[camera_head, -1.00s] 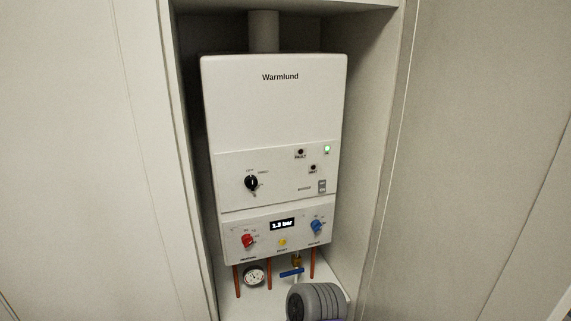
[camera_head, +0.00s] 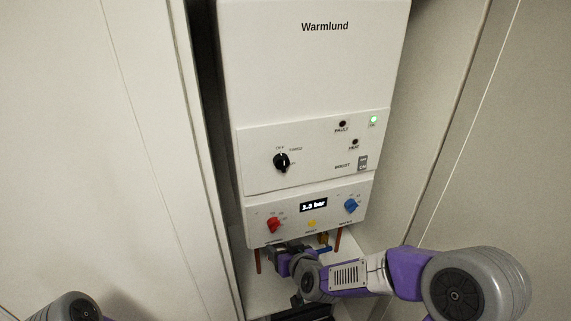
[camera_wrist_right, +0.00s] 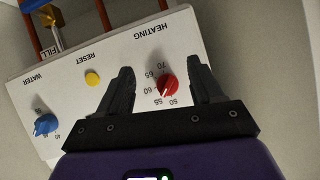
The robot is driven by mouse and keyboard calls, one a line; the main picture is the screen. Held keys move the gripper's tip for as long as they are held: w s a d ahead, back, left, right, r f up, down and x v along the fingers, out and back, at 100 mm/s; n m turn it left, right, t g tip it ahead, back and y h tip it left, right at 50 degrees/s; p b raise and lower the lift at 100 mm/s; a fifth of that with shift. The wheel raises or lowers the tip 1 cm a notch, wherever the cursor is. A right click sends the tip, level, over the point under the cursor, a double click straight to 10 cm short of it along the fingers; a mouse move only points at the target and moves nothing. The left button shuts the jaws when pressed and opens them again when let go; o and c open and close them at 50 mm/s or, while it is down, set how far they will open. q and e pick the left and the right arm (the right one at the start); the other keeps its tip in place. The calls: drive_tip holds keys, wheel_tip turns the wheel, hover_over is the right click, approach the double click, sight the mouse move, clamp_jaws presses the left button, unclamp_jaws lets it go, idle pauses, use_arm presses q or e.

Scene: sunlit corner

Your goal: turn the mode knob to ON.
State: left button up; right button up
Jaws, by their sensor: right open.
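The mode knob (camera_head: 281,162) is a black rotary knob on the left of the white Warmlund boiler's middle panel, with small labels above and to its right. Its pointer is too small to read with certainty. It is not in the right wrist view. My right gripper (camera_head: 277,249) is low in front of the boiler, just under the lower panel and well below the mode knob. In the right wrist view my right gripper (camera_wrist_right: 160,75) is open, its two fingers on either side of the red heating knob (camera_wrist_right: 168,86), apparently not gripping it. My left gripper is out of view.
The lower panel has a red heating knob (camera_head: 273,225), a yellow reset button (camera_head: 312,223), a blue water knob (camera_head: 351,206) and a display (camera_head: 313,206) reading about 1.3 bar. Copper pipes (camera_head: 338,238) hang below. Alcove walls flank the boiler closely. A green light (camera_head: 374,120) is lit.

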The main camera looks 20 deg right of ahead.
wheel_tip(320, 180, up, 14)
drive_tip(key=d+t, duration=0.1)
drive_tip(key=t, duration=0.3)
drive_tip(key=t+h, duration=0.1)
drive_tip(key=t, duration=0.1)
approach(284, 166)
drive_tip(key=w, duration=0.2)
drive_tip(key=shift+n, duration=0.3)
drive_tip(key=shift+w+a+p, duration=0.1)
drive_tip(key=shift+w+p, duration=0.15)
drive_tip(key=shift+w, duration=1.65)
drive_tip(key=shift+w+a+p, duration=0.15)
drive_tip(key=shift+w+p, duration=0.1)
drive_tip(key=shift+w, duration=1.65)
drive_tip(key=c, duration=1)
drive_tip(key=shift+c, duration=0.2)
drive_tip(key=shift+f, duration=0.1)
